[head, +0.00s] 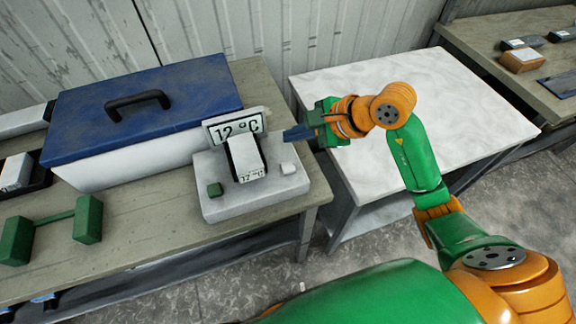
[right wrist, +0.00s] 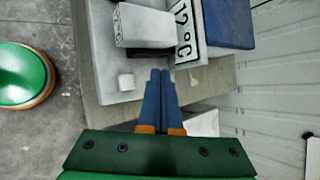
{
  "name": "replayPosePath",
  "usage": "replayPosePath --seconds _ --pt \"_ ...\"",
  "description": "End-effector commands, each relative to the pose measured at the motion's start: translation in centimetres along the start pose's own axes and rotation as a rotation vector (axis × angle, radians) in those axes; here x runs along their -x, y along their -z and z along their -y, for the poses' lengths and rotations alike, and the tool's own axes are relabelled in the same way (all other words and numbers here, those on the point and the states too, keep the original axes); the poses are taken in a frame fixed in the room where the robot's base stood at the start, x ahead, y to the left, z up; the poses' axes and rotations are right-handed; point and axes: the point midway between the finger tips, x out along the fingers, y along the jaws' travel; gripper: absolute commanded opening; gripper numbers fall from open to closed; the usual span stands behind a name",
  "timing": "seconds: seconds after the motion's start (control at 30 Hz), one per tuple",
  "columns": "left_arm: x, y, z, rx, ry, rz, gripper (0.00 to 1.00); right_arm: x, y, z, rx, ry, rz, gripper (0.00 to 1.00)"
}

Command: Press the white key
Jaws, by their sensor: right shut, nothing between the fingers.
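The white key (head: 288,168) is a small block on the right side of the top of a pale device (head: 225,207). A green key (head: 215,190) is on its left side. A sign reading 12 °C (head: 235,128) stands at the device's back, with a white block (head: 246,158) in front of it. My right gripper (head: 286,135) is shut and empty, apart from the white key and above and behind it. In the right wrist view the shut blue fingertips (right wrist: 160,72) show to the right of the white key (right wrist: 126,81). My left gripper is out of view.
A white box with a blue lid (head: 195,85) and black handle stands left of the device. A green dumbbell-shaped object (head: 88,220) lies at the table's left front. A white-topped table (head: 440,75) stands right, across a gap, under my right arm.

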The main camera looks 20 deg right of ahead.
Motion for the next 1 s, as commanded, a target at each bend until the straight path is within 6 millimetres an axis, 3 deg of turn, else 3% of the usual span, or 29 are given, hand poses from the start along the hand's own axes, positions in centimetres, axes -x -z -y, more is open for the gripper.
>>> replayPosePath --seconds 0.5,1.0 --pt "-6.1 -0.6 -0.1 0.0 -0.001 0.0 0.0 -5.3 3.9 -3.9 0.0 0.001 -0.001 0.0" --pt "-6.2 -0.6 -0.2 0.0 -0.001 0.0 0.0 -5.5 3.9 -4.0 -0.001 0.0 0.001 0.0"
